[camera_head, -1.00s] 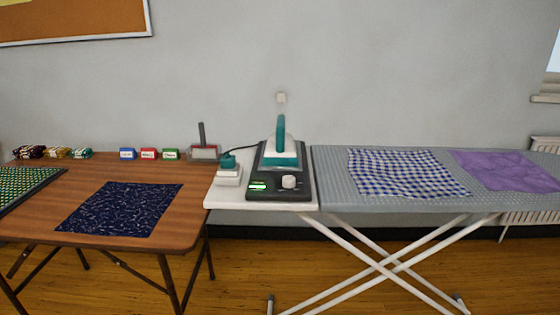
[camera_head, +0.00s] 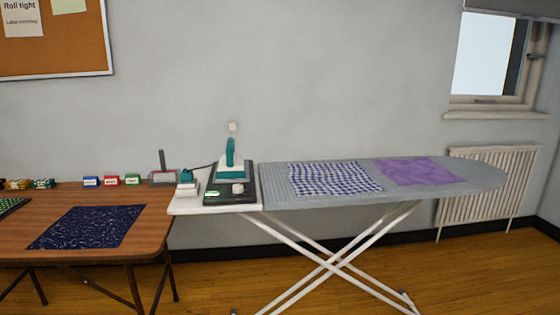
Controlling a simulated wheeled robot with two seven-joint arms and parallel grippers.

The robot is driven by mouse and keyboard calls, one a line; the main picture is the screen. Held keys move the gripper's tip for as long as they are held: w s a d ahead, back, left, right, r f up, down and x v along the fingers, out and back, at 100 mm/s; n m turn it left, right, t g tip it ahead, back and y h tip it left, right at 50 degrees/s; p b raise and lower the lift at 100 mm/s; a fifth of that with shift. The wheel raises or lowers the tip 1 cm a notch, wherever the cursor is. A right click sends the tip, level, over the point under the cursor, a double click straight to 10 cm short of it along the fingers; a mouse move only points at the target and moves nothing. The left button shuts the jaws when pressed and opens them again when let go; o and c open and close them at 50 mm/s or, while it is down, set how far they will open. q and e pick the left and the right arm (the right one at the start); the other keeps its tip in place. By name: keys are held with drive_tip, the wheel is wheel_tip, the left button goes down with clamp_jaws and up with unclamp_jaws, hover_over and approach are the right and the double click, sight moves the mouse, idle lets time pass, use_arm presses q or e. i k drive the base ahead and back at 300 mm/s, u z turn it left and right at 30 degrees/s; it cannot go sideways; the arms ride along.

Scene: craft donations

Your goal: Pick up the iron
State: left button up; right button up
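The iron (camera_head: 231,162) is teal and white. It sits on a dark base unit (camera_head: 244,195) with a green lit display and a round knob, its handle pointing up. The base stands on the white left end of the ironing board (camera_head: 280,200). A dark cord runs from the iron's side toward a small white and teal block (camera_head: 187,186) at its left. Neither of my grippers shows in the head view.
A blue-and-white checked cloth (camera_head: 334,178) and a purple cloth (camera_head: 418,171) lie on the board. A brown table (camera_head: 150,220) at left holds a navy cloth (camera_head: 88,227) and several small coloured blocks. A radiator (camera_head: 490,185) stands at right. The board's crossed legs (camera_head: 335,262) stand on the floor.

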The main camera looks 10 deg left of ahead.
sight(232, 166)
drive_tip(key=z, duration=0.35)
drive_tip(key=i, duration=1)
drive_tip(key=u, duration=0.15)
